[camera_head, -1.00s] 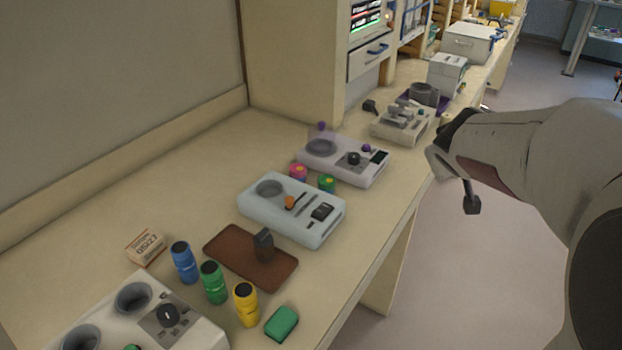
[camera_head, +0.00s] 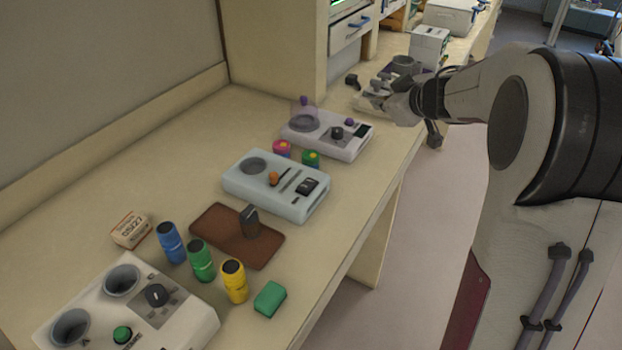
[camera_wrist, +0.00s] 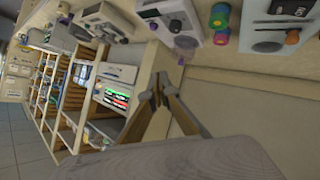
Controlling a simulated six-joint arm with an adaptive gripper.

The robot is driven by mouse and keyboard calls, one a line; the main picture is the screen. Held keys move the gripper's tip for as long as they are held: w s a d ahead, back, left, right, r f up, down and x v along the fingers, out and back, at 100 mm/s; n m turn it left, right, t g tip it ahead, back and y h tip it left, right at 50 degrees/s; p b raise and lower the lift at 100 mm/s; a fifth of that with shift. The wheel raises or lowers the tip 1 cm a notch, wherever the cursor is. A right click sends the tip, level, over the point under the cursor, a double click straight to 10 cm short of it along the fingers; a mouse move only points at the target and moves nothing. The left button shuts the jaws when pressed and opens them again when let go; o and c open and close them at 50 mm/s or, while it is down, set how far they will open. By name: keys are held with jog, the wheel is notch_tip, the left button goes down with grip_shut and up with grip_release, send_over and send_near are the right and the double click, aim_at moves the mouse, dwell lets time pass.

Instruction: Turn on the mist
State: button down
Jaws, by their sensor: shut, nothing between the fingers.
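Several pale control boxes stand in a row on the bench; I cannot tell which one makes mist. One has a clear dome, a dark knob and a purple knob (camera_head: 349,122); this white box (camera_head: 342,146) also shows in the wrist view (camera_wrist: 184,22). A blue-grey box (camera_head: 300,204) has an orange-tipped lever (camera_head: 273,177) and a black rocker switch (camera_head: 307,186). A nearer white box (camera_head: 190,322) has a dark dial (camera_head: 156,295) and a green button (camera_head: 122,335). My gripper (camera_head: 382,98) is shut and empty, beside a farther box that it partly hides. Its fingertips show in the wrist view (camera_wrist: 158,94).
A brown pad (camera_head: 215,232) carries an upright dark block. Blue, green and yellow bottles (camera_head: 234,282), a green block (camera_head: 270,299) and a small carton (camera_head: 131,230) stand nearby. Pink and green knobs (camera_head: 311,158) sit between two boxes. The bench's back left is bare. Shelving rises behind.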

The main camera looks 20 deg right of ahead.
jog(key=s+a+f+n+g+y, duration=0.1)
jog(key=s+a+f+g+y, duration=0.3)
jog(key=s+a, duration=0.5)
jog(key=a+g+y, duration=0.2)
jog(key=shift+a+g+y, duration=0.25)
jog(key=shift+g+y, duration=0.05)
jog(key=shift+w, duration=0.1)
send_over(299, 185)
jog(key=s+d, duration=0.2)
jog(key=d, duration=0.1)
jog(key=f, duration=0.7)
jog(key=shift+w+a+f, duration=0.15)
jog(key=shift+w+a, duration=0.05)
jog(key=shift+w, duration=0.05)
jog(key=shift+s+f, duration=0.2)
jog(key=shift+f, duration=0.75)
jog(key=shift+a+f, duration=0.1)
jog(key=shift+f, duration=0.8)
jog(key=shift+n, duration=0.3)
